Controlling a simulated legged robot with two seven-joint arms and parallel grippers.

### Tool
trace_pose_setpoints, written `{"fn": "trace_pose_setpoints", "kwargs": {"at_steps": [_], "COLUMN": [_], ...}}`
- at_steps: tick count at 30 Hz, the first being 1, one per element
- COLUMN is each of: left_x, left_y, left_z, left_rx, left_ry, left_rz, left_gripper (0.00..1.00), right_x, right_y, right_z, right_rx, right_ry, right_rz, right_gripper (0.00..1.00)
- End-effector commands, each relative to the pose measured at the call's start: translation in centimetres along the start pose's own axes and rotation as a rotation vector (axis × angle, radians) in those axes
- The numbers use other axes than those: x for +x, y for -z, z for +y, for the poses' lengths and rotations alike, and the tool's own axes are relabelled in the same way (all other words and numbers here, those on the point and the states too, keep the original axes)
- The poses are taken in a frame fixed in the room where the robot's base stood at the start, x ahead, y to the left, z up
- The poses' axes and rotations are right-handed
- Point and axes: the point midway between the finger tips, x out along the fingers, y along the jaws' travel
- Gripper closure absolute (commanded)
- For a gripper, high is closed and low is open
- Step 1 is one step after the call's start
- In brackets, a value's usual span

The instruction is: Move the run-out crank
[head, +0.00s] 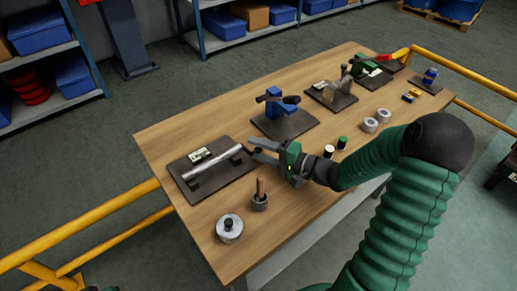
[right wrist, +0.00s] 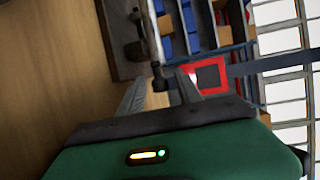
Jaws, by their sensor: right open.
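A silver shaft (head: 212,158) lies across supports on a dark plate (head: 187,184) at the near left of the wooden table. I take the run-out crank to be at its right end, where details are too small to tell in the head view. My right gripper (head: 253,149) is open just right of that end. In the right wrist view, a metal bar ends in a dark knob (right wrist: 159,80), which appears between the open fingers (right wrist: 162,92). I cannot tell whether they touch it. My left gripper is not in view.
A blue fixture (head: 280,112) stands behind my right gripper. Small cylinders (head: 329,151) and tape-like rolls (head: 370,125) lie to the right. Yellow rails (head: 95,223) flank the table.

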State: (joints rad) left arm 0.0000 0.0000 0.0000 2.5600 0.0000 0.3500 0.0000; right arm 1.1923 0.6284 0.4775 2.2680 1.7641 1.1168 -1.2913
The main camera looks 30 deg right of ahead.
Motion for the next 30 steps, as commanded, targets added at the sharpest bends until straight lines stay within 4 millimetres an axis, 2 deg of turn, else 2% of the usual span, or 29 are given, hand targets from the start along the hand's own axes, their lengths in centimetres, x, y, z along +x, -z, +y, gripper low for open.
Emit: {"fn": "trace_pose_setpoints", "kwargs": {"at_steps": [2,10,30], "left_x": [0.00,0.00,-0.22], "left_y": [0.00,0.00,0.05], "left_z": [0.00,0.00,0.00], "left_rx": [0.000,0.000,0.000], "left_ry": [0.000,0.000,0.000], "left_rz": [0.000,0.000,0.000], "left_gripper": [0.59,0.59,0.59], "right_x": [-0.02,-0.03,-0.05], "right_y": [0.00,0.00,-0.03], "right_z": [0.00,0.01,-0.08], "right_rx": [0.000,0.000,0.004], "right_ry": [0.000,0.000,-0.009], "right_rz": [0.000,0.000,-0.001], "right_gripper": [0.64,0.99,1.00]}}
